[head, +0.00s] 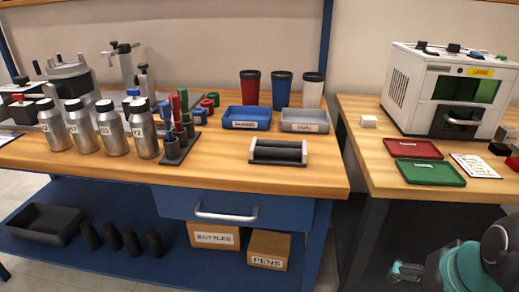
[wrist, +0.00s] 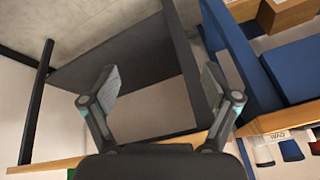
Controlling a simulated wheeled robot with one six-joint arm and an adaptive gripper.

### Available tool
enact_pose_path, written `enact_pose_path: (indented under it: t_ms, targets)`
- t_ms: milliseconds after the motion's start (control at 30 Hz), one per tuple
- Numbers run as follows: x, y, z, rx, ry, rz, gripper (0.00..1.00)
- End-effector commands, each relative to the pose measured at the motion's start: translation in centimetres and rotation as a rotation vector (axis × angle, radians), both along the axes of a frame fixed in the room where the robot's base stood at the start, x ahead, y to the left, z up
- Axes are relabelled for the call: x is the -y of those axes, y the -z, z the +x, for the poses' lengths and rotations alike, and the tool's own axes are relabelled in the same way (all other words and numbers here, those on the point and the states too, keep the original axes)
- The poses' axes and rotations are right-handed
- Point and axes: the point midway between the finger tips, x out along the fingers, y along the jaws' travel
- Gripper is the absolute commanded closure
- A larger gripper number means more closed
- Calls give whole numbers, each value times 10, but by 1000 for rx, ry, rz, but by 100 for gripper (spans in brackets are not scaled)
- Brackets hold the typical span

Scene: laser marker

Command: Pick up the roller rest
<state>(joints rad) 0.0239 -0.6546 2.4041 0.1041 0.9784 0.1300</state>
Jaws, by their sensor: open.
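In the head view my gripper (head: 400,272) is at the lower right, in front of the right-hand table and well apart from the roller rest.
A blue tray (head: 247,118) and a grey tray (head: 305,122) lie behind the roller rest. A pen stand (head: 178,147) and several bottles (head: 113,130) stand to its left. A gap separates the bench from the right table (head: 372,160), which carries the laser machine (head: 447,92).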

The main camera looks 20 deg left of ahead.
Motion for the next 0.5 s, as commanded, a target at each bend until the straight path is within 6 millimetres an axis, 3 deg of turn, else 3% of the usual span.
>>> enact_pose_path:
  t_ms: [300, 500]
  targets:
    - [-80, -52, 73, -345, 345, 471, 13]
    - [-122, -85, 124, -615, 537, 711, 13]
